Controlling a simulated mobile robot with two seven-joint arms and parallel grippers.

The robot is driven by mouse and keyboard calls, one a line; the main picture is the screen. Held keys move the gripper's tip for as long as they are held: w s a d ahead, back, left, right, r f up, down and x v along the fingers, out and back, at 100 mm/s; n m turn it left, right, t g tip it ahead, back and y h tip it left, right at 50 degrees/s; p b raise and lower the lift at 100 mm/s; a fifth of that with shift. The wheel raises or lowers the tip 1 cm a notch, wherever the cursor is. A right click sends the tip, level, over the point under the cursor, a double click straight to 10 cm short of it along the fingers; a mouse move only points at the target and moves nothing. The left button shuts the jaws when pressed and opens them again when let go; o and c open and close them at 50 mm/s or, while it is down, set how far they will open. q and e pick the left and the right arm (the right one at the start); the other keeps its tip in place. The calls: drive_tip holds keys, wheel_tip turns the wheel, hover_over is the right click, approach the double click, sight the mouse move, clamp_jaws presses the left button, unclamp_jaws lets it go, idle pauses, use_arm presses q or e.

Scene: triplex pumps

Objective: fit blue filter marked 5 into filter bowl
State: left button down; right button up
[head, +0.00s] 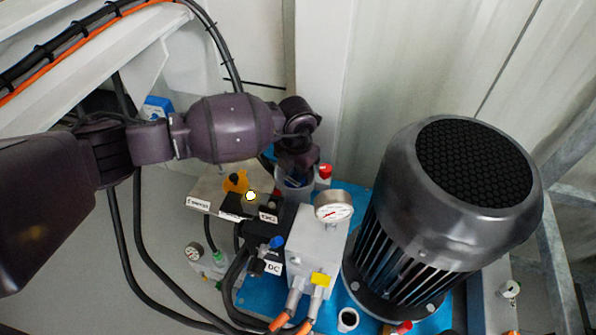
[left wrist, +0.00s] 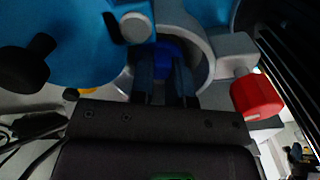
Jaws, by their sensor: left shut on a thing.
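My left gripper (head: 297,163) reaches down from above at the grey filter bowl (head: 293,188), behind the pressure gauge. In the left wrist view its two dark fingers (left wrist: 165,88) are shut on the blue filter (left wrist: 167,55). The filter shows as a dark blue round shape between and beyond the fingertips. The grey curved rim of the bowl (left wrist: 203,55) is around the filter and the fingertips. How deep the filter sits, and its number, are hidden. My right gripper is not in view.
A red knob (left wrist: 257,96) is right beside the bowl; it also shows in the head view (head: 325,171). A pressure gauge (head: 333,207) stands in front, and a large motor (head: 440,210) is to the right. Black hoses (head: 150,250) run at the left.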

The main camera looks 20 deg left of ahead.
use_arm(q)
drive_tip(key=shift+f, duration=0.6)
drive_tip(key=shift+r, duration=0.25)
drive_tip(key=shift+f, duration=0.2)
drive_tip(key=c, duration=1.4)
unclamp_jaws()
